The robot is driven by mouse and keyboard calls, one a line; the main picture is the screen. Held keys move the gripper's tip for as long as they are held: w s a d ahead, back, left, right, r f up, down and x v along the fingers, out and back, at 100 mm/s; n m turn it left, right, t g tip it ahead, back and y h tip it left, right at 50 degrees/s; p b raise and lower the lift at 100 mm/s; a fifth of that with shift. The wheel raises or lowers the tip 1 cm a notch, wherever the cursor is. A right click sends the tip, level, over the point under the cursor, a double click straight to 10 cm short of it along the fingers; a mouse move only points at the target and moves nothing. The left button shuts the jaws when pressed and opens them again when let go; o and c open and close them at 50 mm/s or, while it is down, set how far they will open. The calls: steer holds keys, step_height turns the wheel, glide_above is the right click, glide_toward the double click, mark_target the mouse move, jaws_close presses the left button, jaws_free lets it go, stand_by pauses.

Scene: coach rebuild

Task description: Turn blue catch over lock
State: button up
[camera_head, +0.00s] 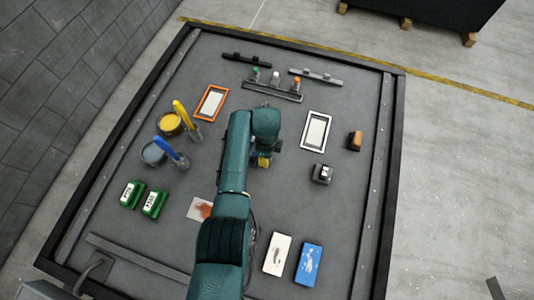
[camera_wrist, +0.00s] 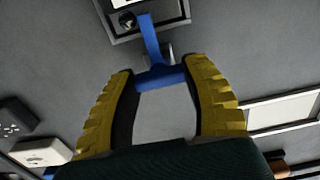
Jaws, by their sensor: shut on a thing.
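The blue catch (camera_wrist: 150,40) is a T-shaped piece in the wrist view, with a narrow stem and a wider crossbar. My gripper (camera_wrist: 160,84) has yellow-padded fingers, which are shut on the two ends of the crossbar. The stem runs up to a grey-framed fitting (camera_wrist: 182,13) at the top edge, which is cut off there; I cannot tell whether this is the lock. In the head view, my gripper (camera_head: 263,160) is low over the middle of the table, and my arm hides most of the catch.
On the dark table (camera_head: 340,215), an orange frame (camera_head: 198,103) and a white frame (camera_head: 304,132) lie left and right of my arm. Pots with yellow and blue handles stand left. A small black block (camera_head: 321,174) is close on the right. Green blocks (camera_head: 154,204) lie lower left.

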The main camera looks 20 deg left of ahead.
steer(key=shift+s+f, duration=0.1)
steer(key=shift+f, duration=0.1)
steer(key=o, duration=1.2)
steer(key=shift+r, duration=0.1)
step_height(320, 180, up, 12)
